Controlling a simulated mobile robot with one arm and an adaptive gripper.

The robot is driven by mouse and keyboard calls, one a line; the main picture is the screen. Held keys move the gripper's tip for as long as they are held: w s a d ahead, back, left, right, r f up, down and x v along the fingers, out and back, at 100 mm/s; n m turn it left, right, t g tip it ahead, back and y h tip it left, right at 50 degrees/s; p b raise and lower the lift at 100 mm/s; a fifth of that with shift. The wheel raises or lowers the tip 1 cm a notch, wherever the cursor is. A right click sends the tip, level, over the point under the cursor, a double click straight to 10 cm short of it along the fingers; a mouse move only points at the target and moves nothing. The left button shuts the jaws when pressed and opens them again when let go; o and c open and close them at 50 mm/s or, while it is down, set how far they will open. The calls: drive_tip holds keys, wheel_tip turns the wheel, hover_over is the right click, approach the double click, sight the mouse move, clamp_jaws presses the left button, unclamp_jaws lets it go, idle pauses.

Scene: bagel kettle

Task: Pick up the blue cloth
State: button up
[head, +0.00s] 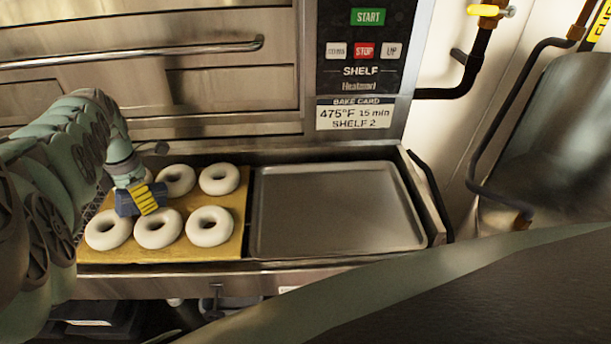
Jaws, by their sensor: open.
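I see no blue cloth in the head view. My gripper (146,199), dark blue-grey with yellow ribbed pads, is over the left part of a wooden board (180,246). It is open, and the gap between its fingers is hard to make out. Pale bagel rings lie on the board around and below it, one at the front left (109,229) and one at the front right (209,226). My gripper and arm hide part of the board and its back left corner. I cannot tell whether the gripper touches a bagel.
An empty metal tray (335,210) lies right of the board. A tilted metal kettle or bin (560,140) is at the right.

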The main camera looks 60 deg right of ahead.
drive_tip(key=shift+o, duration=0.4)
drive_tip(key=shift+d, duration=0.1)
clamp_jaws()
drive_tip(key=shift+r, duration=0.2)
wheel_tip(320, 180, up, 4)
drive_tip(key=p, duration=0.3)
drive_tip(key=shift+p, duration=0.4)
drive_tip(key=s+p, duration=0.1)
drive_tip(key=p, duration=0.1)
drive_tip(key=s+a+p, duration=0.1)
drive_tip(key=s+p, duration=0.1)
drive_tip(key=p, duration=0.1)
drive_tip(key=shift+p, duration=0.3)
drive_tip(key=s+a+p, duration=0.4)
drive_tip(key=s+p, duration=0.6)
drive_tip(key=s, duration=0.2)
drive_tip(key=shift+r, duration=0.35)
